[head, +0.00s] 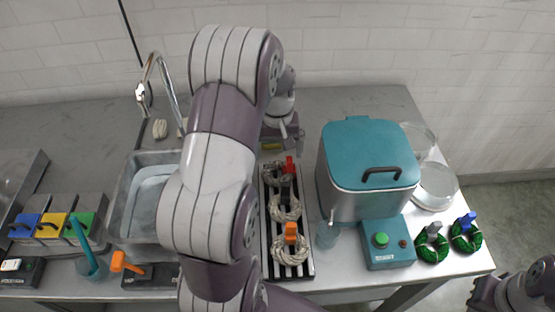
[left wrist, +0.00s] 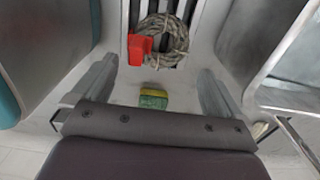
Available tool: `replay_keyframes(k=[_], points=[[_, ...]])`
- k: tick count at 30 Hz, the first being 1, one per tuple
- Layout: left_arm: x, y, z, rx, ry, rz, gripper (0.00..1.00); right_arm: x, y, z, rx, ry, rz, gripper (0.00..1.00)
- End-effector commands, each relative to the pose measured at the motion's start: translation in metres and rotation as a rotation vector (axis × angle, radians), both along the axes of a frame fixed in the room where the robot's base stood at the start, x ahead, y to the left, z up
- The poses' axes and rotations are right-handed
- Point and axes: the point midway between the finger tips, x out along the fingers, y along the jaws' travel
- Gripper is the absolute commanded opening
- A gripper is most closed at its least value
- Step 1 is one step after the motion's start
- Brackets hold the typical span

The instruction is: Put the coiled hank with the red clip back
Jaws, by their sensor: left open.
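The coiled hank with the red clip lies at the far end of a black-and-white slatted rack (head: 306,262). Its red clip (head: 289,166) shows in the head view. In the left wrist view the pale hank (left wrist: 172,42) and its red clip (left wrist: 138,48) lie just beyond my fingertips. My left gripper (left wrist: 155,85) is open and empty, with fingers spread apart. In the head view my left gripper (head: 282,130) is just behind the rack, partly covered by my arm. Two more pale hanks, with a dark clip (head: 285,190) and an orange clip (head: 290,233), lie nearer on the rack.
A yellow-green sponge (left wrist: 153,98) lies between my left fingers in the wrist view. A teal-lidded tank (head: 345,185) stands right of the rack, a teal control box (head: 386,250) before it. Green hanks (head: 432,250) lie far right. A sink (head: 130,200) is left.

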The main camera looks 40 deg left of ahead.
Motion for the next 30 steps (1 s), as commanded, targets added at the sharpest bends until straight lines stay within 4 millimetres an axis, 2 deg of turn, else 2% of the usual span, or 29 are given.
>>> replay_keyframes(k=[3, 6, 9, 13, 30], points=[[0.001, 0.000, 0.032, 0.002, -0.004, 0.000, 1.00, 0.000, 0.000, 0.001, 0.000, 0.000, 0.000, 0.00], [0.001, 0.000, 0.053, 0.001, -0.003, 0.000, 1.00, 0.000, 0.000, 0.002, 0.000, 0.000, 0.000, 0.00], [0.001, 0.000, 0.066, 0.001, -0.002, 0.000, 1.00, 0.000, 0.000, 0.003, 0.000, 0.000, 0.000, 0.00], [0.000, 0.000, 0.071, -0.001, 0.001, 0.000, 1.00, 0.000, 0.000, 0.003, 0.000, 0.000, 0.000, 0.00], [0.000, 0.000, 0.070, -0.001, 0.001, 0.000, 1.00, 0.000, 0.000, 0.003, 0.000, 0.000, 0.000, 0.00]])
